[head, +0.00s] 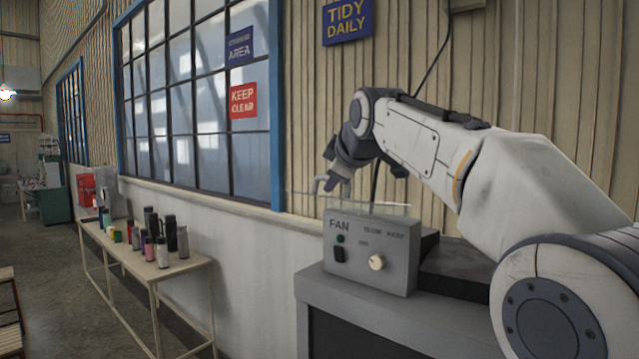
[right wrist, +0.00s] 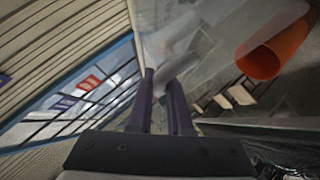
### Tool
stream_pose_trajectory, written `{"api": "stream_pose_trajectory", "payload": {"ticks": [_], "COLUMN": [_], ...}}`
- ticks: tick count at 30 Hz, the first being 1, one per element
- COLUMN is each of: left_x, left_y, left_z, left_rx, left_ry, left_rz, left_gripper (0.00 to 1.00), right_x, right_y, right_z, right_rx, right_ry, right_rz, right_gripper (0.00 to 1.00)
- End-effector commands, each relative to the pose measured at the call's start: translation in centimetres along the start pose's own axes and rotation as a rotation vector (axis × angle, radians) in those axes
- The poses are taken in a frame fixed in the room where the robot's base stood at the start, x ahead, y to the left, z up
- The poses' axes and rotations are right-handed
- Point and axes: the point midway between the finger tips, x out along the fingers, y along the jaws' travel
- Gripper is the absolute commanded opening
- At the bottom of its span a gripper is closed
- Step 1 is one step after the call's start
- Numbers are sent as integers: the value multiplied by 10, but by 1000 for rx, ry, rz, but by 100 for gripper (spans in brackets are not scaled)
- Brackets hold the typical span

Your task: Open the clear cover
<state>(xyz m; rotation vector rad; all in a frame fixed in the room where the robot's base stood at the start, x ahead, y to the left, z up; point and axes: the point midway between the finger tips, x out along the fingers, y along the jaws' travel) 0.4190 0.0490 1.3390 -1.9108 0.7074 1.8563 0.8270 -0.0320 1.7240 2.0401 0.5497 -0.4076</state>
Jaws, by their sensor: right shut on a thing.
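A grey control box (head: 368,252) marked FAN stands on a dark grey cabinet, with a black switch (head: 340,254) and a cream knob (head: 376,262) on its face. The clear cover (head: 385,208) shows as a thin see-through sheet at the top edge of the box, raised off its face. My right gripper (head: 334,182) is above and behind the box's left side, shut on the cover's pale grey handle. In the right wrist view the handle (right wrist: 172,70) lies between the two dark fingers. My left gripper is in neither view.
A narrow bench (head: 205,262) with several bottles and cups stands along the wall at left. Windows and a ribbed wall are behind the box. An orange tube (right wrist: 264,60) shows in the right wrist view.

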Motion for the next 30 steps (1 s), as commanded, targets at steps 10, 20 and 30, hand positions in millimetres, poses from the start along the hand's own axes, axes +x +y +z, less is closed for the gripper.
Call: {"api": "stream_pose_trajectory", "payload": {"ticks": [10, 20, 30], "left_x": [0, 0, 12], "left_y": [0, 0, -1], "left_z": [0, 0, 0], "left_rx": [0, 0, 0], "left_ry": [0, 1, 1], "left_rz": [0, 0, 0], "left_gripper": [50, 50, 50], "right_x": [-1, -2, -25], "right_y": [4, 4, 2], "right_z": [7, 6, 6], "right_rx": [8, 8, 8], "right_ry": [-7, -5, 0], "right_rz": [-4, -3, 2], "right_gripper": [0, 30, 30]}}
